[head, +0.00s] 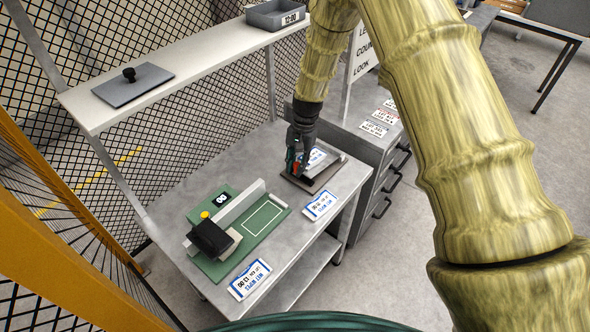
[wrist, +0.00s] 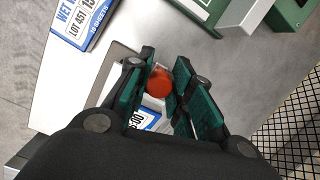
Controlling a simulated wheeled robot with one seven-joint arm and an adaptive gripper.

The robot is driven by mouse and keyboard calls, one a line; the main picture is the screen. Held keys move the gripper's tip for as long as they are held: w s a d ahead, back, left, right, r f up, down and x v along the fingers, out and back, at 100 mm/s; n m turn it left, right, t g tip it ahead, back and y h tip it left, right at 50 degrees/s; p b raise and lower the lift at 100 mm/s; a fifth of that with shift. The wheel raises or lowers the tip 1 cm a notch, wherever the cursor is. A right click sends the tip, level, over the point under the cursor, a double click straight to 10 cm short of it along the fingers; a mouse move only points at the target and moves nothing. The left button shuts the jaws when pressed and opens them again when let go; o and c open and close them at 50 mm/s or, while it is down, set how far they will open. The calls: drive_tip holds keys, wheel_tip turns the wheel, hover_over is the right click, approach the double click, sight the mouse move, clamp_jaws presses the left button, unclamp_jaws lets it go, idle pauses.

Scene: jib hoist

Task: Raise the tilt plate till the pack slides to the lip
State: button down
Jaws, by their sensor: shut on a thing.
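The tilt plate (head: 322,181) is a dark grey plate at the right end of the bench. A pack with a white and blue label (head: 319,156) lies on it, partly behind my gripper. My gripper (head: 296,163) is over the plate's left side. In the wrist view, my gripper (wrist: 160,88) has its green-padded fingers on both sides of a round red knob (wrist: 159,81) and is shut on it. The plate's tilt and the lip are hard to make out.
A green board (head: 265,219) with a white upright strip and a black block (head: 211,238) stands left on the bench. Label cards (head: 249,279) lie along the front edge. A shelf (head: 190,68) hangs above, with a grey bin (head: 275,14). A drawer cabinet (head: 372,160) stands at right.

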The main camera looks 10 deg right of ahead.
drive_tip(key=shift+w+d+r+g+y, duration=0.15)
drive_tip(key=shift+r+y, duration=0.1)
drive_tip(key=shift+r, duration=0.15)
drive_tip(key=shift+w+d+r+g+y, duration=0.15)
drive_tip(key=shift+r+y, duration=0.1)
drive_tip(key=shift+r, duration=0.15)
drive_tip(key=shift+d+p+v, duration=0.25)
drive_tip(key=shift+p+v, duration=0.05)
drive_tip(key=shift+v, duration=1.15)
drive_tip(key=c, duration=1.3)
unclamp_jaws()
drive_tip(key=shift+w+f, duration=0.2)
drive_tip(key=shift+o, duration=0.2)
drive_tip(key=v, duration=1.2)
drive_tip(key=shift+d, duration=0.15)
drive_tip(key=shift+w, duration=0.1)
